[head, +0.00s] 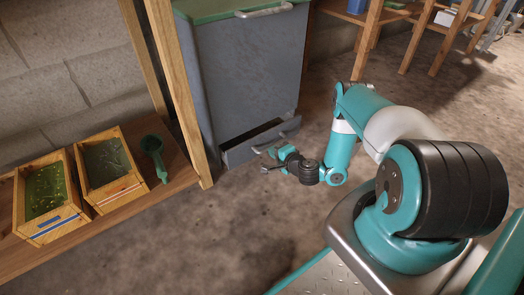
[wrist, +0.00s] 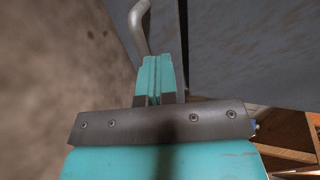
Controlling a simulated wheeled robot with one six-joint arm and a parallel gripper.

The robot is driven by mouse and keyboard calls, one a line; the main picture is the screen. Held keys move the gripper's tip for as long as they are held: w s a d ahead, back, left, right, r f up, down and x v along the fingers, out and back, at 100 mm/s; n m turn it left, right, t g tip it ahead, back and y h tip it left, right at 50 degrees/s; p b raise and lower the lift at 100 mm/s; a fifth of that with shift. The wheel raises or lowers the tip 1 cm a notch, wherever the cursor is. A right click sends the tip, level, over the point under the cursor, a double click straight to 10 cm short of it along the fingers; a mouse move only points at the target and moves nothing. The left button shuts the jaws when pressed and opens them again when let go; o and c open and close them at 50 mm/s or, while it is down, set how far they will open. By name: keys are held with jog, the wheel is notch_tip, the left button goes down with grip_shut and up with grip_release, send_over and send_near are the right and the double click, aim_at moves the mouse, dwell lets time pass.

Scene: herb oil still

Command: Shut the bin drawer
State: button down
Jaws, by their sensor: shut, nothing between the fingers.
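The grey bin (head: 240,75) with a green lid stands left of my arm in the head view. Its low drawer (head: 238,153) is partly open, with a dark gap showing behind its front. A curved metal handle (head: 290,126) is on the drawer front. My gripper (head: 268,152) is low in front of the drawer, close to its front. In the wrist view the teal fingers (wrist: 155,75) are together with nothing between them. The handle (wrist: 139,25) shows just beyond the fingertips; I cannot tell whether they touch.
A wooden post (head: 180,90) stands just left of the bin. A low wooden shelf (head: 100,222) holds two boxes of herbs (head: 45,197) (head: 108,167) and a green scoop (head: 153,150). Wooden tables stand at the back right. The concrete floor (head: 215,235) in front is clear.

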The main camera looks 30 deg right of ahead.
aim_at(258, 139)
jog(key=b+x, duration=0.2)
jog(key=b, duration=0.1)
jog(key=b+x, duration=0.2)
jog(key=b, duration=0.1)
jog(key=b+x, duration=0.2)
jog(key=b, duration=0.1)
jog(key=shift+w+a+r, duration=0.15)
jog(key=shift+w+r, duration=0.05)
jog(key=shift+w, duration=0.1)
jog(key=shift+w+r, duration=0.15)
jog(key=shift+w, duration=0.45)
